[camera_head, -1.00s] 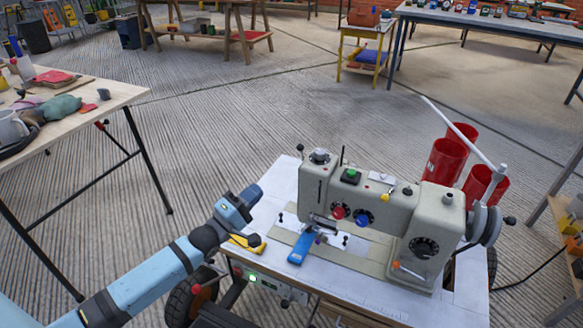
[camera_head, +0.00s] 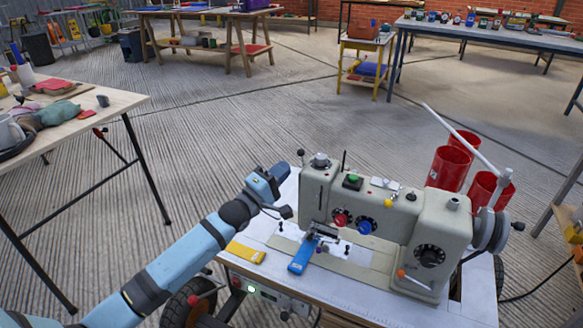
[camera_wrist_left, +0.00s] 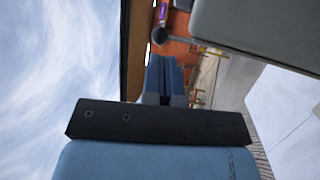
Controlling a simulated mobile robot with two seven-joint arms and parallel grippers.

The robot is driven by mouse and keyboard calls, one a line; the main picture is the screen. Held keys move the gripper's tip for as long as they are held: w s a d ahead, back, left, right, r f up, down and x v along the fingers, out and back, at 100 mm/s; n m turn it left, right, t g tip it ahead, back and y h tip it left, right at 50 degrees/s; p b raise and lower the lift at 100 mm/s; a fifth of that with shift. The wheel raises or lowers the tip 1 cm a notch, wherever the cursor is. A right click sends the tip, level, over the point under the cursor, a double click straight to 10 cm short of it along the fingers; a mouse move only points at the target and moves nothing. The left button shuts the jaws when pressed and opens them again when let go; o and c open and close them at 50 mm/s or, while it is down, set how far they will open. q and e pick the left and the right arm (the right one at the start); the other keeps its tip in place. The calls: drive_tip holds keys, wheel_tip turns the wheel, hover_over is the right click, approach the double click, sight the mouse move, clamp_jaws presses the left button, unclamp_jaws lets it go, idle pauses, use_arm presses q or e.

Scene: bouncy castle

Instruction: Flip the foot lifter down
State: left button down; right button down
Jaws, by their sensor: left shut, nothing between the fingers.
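A grey-beige sewing machine (camera_head: 390,220) stands on a white tabletop. A thin stick with a black ball (camera_head: 300,153) stands at the left of its head; I cannot tell for sure that this is the foot lifter. The presser foot area (camera_head: 318,232) is small and partly shadowed. My left gripper (camera_head: 283,170) is shut and empty, just left of the machine head and below that ball. In the left wrist view its blue fingers (camera_wrist_left: 165,78) are together, with a dark ball (camera_wrist_left: 159,35) just past their tips; contact is unclear. My right gripper is out of view.
A blue strip (camera_head: 302,256) lies under the needle area and a yellow strip (camera_head: 245,253) lies left of it. Red thread cones (camera_head: 449,168) stand behind the machine at right. A cluttered wooden table (camera_head: 70,128) is at left. Floor between is clear.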

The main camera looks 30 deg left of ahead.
sight(302, 161)
use_arm(q)
drive_tip(key=b+x, duration=0.1)
drive_tip(key=x, duration=0.2)
drive_tip(key=shift+w+d+r, duration=0.1)
drive_tip(key=shift+w+r, duration=0.05)
drive_tip(key=shift+w, duration=0.2)
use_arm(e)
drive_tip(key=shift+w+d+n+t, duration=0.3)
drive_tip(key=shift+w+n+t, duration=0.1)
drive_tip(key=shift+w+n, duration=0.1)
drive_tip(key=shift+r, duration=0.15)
